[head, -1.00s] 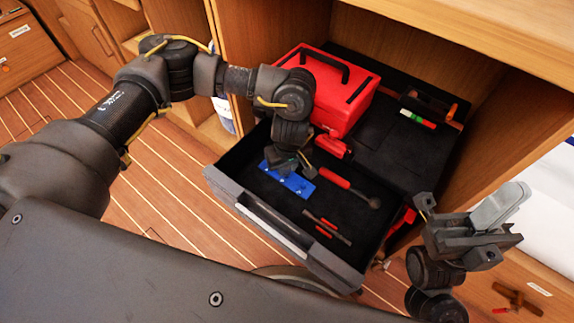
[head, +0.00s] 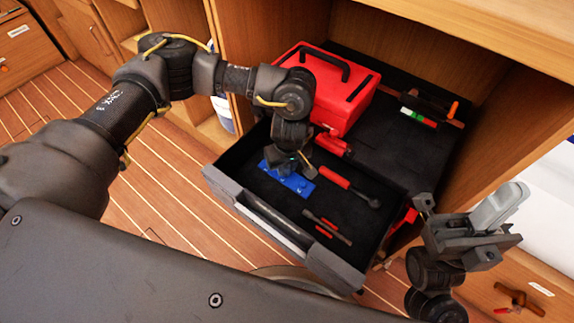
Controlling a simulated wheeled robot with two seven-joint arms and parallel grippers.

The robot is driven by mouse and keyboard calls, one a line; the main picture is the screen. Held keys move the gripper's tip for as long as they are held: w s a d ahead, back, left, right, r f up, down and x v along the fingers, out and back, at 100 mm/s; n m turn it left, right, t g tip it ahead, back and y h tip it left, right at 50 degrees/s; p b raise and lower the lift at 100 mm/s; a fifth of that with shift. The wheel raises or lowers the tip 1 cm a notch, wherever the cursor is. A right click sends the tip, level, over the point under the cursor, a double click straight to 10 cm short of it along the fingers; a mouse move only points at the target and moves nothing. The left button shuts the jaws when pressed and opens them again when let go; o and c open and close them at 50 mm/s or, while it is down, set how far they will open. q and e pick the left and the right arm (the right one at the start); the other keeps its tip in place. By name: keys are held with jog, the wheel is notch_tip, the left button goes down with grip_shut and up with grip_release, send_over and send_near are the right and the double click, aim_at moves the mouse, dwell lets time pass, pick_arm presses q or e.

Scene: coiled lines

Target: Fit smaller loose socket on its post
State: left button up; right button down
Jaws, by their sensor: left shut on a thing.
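The blue socket rail (head: 298,184) lies in the open drawer, towards its left side. My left gripper (head: 287,166) points down over the rail's left part and covers some of it. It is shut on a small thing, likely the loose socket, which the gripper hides. I cannot tell whether that thing touches a post; the posts are too small to make out. My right gripper (head: 460,215) is at the right, outside the drawer, with its fingers apart and nothing seen between them.
In the drawer (head: 222,188) lie a red-handled ratchet (head: 345,185) and red-and-dark tools (head: 328,227). A red toolbox (head: 335,90) stands just behind my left gripper. A green, white and red item (head: 418,118) lies farther back. The cabinet top (head: 480,30) overhangs the back.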

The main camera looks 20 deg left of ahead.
pick_arm(q)
jog(key=shift+f+b, duration=0.6)
jog(key=shift+f, duration=0.1)
jog(key=shift+f, duration=0.1)
jog(key=o, duration=1.4)
jog(key=shift+c, duration=0.2)
notch_tip(320, 180, up, 5)
jog(key=p, duration=0.3)
jog(key=shift+r+p, duration=0.2)
jog(key=shift+p, duration=0.15)
jog(key=shift+f, duration=0.1)
